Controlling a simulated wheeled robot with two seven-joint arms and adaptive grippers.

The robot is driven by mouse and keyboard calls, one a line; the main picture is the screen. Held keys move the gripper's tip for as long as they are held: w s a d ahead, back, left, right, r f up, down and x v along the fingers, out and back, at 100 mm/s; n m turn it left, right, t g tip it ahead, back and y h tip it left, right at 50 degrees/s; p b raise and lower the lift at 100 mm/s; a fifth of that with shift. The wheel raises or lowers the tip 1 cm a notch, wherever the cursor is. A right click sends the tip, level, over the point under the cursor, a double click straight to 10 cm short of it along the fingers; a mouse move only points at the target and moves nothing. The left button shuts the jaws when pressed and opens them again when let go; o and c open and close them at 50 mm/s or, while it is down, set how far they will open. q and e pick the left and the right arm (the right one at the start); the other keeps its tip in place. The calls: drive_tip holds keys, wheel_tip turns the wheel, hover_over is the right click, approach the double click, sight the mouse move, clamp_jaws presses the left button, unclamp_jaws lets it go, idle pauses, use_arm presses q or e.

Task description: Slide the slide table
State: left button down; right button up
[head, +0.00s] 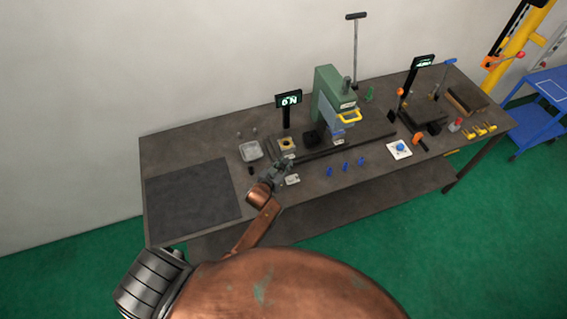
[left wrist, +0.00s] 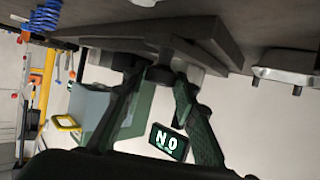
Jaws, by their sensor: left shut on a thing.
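The slide table (head: 287,144) is a dark block with a pale, round-holed fixture on top, at the left end of the dark rail (head: 345,142) under the green press (head: 327,95). In the left wrist view, which is upside down, its dark plate (left wrist: 205,32) fills the top middle. My left gripper (head: 283,166) is at the near side of the slide table. In the left wrist view its two green fingers (left wrist: 165,82) are shut on a dark round knob (left wrist: 162,72) at the plate's edge. The fingertips partly hide the knob. My right gripper is in neither view.
A display (head: 289,99) stands behind the slide table. A dark mat (head: 195,198) leaves the bench's left end clear.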

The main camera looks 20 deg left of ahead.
use_arm(q)
drive_tip(key=shift+a, duration=0.2)
drive_tip(key=c, duration=2)
unclamp_jaws()
drive_tip(key=o, duration=0.3)
drive_tip(key=shift+s, duration=0.15)
drive_tip(key=shift+o, duration=0.6)
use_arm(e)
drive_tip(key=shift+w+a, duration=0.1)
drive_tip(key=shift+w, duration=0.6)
use_arm(q)
drive_tip(key=shift+s, duration=0.15)
drive_tip(key=v, duration=1.1)
drive_tip(key=shift+s+r, duration=0.25)
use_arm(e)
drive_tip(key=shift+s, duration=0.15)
